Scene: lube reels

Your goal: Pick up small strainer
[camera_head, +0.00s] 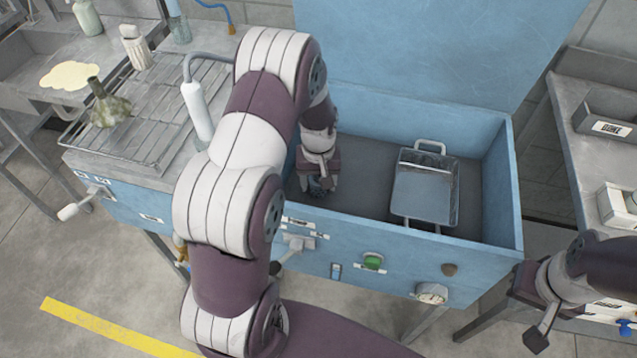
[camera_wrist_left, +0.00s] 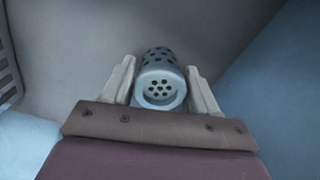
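The small strainer is a grey perforated cylinder (camera_wrist_left: 160,78) with a holed round end facing the left wrist camera. It lies between the two pale fingers of my left gripper (camera_wrist_left: 161,80), with narrow gaps seeming to show on both sides, so the fingers look open around it. In the head view my left gripper (camera_head: 319,184) is low inside the left part of the blue open bin; the strainer is mostly hidden there by the gripper. My right gripper (camera_head: 537,308) is open and empty, outside the bin's front right corner.
A metal tray with handles (camera_head: 424,190) lies in the right part of the blue bin (camera_head: 495,190). The bin's raised lid (camera_head: 440,45) stands behind. A rack (camera_head: 150,115) with a flask-like vessel (camera_head: 108,108) is at left. A grey table (camera_head: 590,160) with boxes stands at right.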

